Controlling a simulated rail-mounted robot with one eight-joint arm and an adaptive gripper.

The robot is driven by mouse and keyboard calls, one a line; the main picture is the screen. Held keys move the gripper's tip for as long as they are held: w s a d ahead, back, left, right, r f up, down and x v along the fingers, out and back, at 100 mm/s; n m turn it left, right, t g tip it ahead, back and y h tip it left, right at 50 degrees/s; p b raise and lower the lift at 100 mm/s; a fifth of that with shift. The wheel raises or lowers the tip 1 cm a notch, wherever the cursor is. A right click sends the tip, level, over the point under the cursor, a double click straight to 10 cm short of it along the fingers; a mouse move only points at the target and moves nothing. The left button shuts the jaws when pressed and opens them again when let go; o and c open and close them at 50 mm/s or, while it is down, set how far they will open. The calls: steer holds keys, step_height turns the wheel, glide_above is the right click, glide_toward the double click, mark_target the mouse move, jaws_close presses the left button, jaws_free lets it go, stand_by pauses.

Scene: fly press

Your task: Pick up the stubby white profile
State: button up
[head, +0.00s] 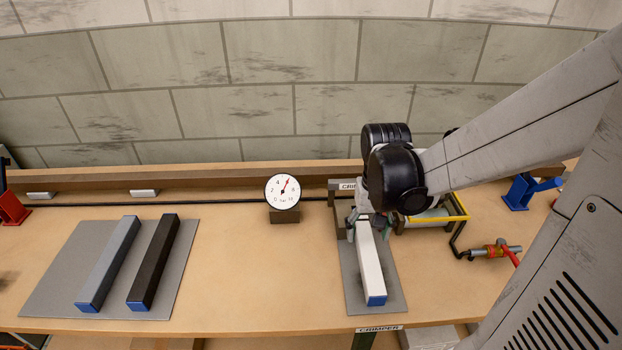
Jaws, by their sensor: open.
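A short white profile (370,268) with a blue end cap lies on a narrow grey mat (393,292) in the head view, right of the middle. Its blue end faces the table's front edge. Its far end lies beneath my gripper (366,222), whose fingers show on either side of that end. My gripper is open, and its wrist hides part of the fingers and of the device behind. Whether the fingers touch the profile cannot be told.
A grey profile (108,262) and a black profile (154,262) lie on a wider grey mat (62,272) at the left. A dial gauge (283,192) stands mid-table. The table between the mats is clear.

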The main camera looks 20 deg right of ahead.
mark_target(368, 247)
steer(key=shift+s+f+b, duration=0.2)
steer(key=shift+f, duration=1.1)
steer(key=shift+s+f+b, duration=0.15)
steer(key=shift+f, duration=1.15)
steer(key=shift+c, duration=0.5)
jaws_close()
